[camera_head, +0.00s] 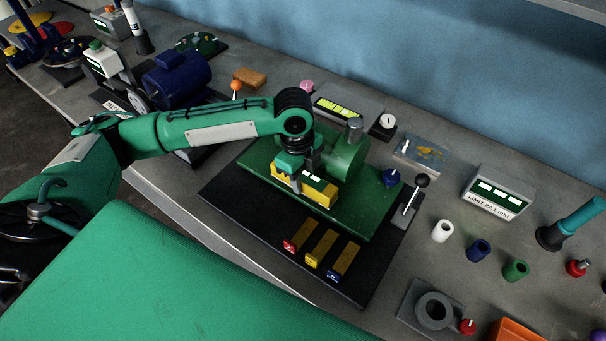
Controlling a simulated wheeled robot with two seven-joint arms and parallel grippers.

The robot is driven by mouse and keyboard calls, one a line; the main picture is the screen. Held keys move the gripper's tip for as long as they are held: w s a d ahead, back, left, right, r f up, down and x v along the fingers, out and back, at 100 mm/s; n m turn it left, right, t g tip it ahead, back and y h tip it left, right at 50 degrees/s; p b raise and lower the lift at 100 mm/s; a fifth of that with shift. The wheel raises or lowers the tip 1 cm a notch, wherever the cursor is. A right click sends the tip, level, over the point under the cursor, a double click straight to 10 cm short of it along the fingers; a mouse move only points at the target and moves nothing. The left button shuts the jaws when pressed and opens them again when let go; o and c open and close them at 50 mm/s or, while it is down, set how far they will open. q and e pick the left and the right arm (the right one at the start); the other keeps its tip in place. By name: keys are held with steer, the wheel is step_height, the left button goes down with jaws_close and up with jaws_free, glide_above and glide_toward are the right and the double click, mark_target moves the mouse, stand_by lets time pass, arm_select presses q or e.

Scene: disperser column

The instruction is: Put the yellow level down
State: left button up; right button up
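The yellow level (318,197) is a short yellow block with a dark top and pale display windows. It is at the middle of the head view, over the green plate (347,217). My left gripper (303,176) comes down on its left part, with one finger on the near side and one on the far side, and looks shut on it. I cannot tell whether the level's underside touches the plate. My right gripper is not in view.
A green rounded housing (347,158) stands just behind the level. A black base (270,226) carries the plate and three tagged bars (323,248) in front. A black-knobbed lever (413,196) stands to the right. A limit display (497,193) and several small cylinders occupy the right bench.

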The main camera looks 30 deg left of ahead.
arm_select(q)
steer(key=shift+o, duration=0.6)
steer(key=shift+r, duration=0.1)
steer(key=shift+r, duration=0.2)
step_height(320, 180, up, 12)
steer(key=a+b, duration=0.1)
steer(key=b, duration=0.1)
steer(key=shift+a+f, duration=0.15)
steer(key=shift+w, duration=0.1)
